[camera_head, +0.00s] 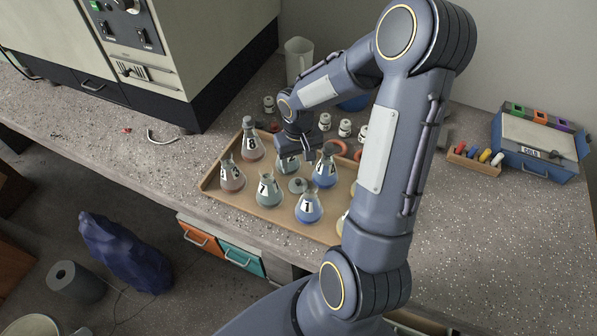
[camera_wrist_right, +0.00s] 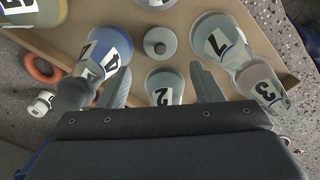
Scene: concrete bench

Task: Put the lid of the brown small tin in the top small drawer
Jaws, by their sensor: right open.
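A round grey lid-like piece with a central knob (camera_head: 297,185) lies on the tray among the flasks; it also shows in the wrist view (camera_wrist_right: 160,42). I cannot tell whether it belongs to the brown small tin, and I cannot make out that tin. My right gripper (camera_head: 296,152) is over the back of the tray. In the wrist view its fingers (camera_wrist_right: 160,70) are apart, with flask 2 (camera_wrist_right: 164,86) showing between them and the grey piece just beyond. An orange drawer (camera_head: 199,238) and a teal drawer (camera_head: 241,259) sit shut side by side under the bench. My left gripper is out of view.
The wooden tray (camera_head: 222,194) holds several labelled flasks close together. Small white jars (camera_head: 345,127) and a white jug (camera_head: 298,58) stand behind it. A blue case (camera_head: 537,148) and a marker rack (camera_head: 474,160) are at right. My right arm hides part of the tray.

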